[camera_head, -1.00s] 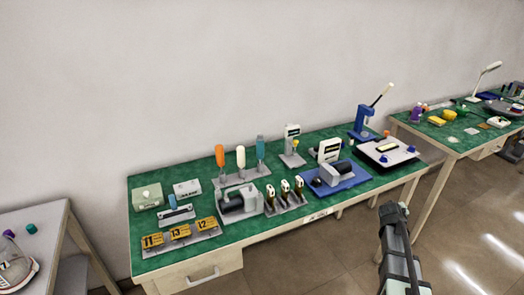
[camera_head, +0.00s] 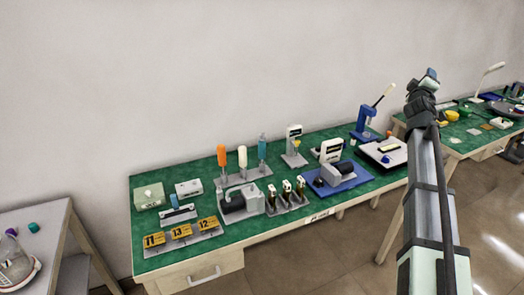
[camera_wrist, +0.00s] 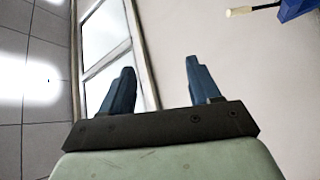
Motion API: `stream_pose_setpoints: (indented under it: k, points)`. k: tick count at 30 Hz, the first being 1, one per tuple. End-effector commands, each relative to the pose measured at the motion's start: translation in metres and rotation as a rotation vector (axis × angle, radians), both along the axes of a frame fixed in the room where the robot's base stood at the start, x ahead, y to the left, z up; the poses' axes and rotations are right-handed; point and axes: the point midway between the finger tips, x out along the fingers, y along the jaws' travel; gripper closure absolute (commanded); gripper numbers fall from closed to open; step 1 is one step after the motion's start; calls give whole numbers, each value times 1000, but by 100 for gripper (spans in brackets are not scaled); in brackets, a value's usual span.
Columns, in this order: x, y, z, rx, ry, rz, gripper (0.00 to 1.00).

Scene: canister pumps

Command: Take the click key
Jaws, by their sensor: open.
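I cannot tell for certain which item is the click key. Tools with an orange handle (camera_head: 221,155), a white handle (camera_head: 242,158) and a teal handle (camera_head: 262,148) stand upright in a grey rack on the green bench. In front of them is a small grey rack (camera_head: 293,204) with three upright dark-and-pale pieces. My gripper (camera_head: 431,74) is raised at the right, above the bench and well apart from these. In the wrist view its blue fingers (camera_wrist: 160,85) are spread with nothing between them.
A blue lever press (camera_head: 366,122) stands at the bench's back right; its blue body also shows in the wrist view (camera_wrist: 298,8). Yellow numbered tags (camera_head: 181,232) lie front left, and a grey device sits on a blue base (camera_head: 352,184). A second bench (camera_head: 455,140) is at the right.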

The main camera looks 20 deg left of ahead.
Motion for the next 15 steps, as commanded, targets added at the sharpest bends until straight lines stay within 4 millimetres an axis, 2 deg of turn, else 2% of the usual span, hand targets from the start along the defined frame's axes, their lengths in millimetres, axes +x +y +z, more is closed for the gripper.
stream_pose_setpoints:
  k: [1,3,9,12,15]
  points:
    - [1,3,15,-10,-17,4,38]
    - [1,7,32,-24,-35,9,38]
    - [3,20,74,-47,-68,12,38]
    - [9,32,91,-41,-62,8,38]
    - [18,49,95,-15,-19,-3,38]
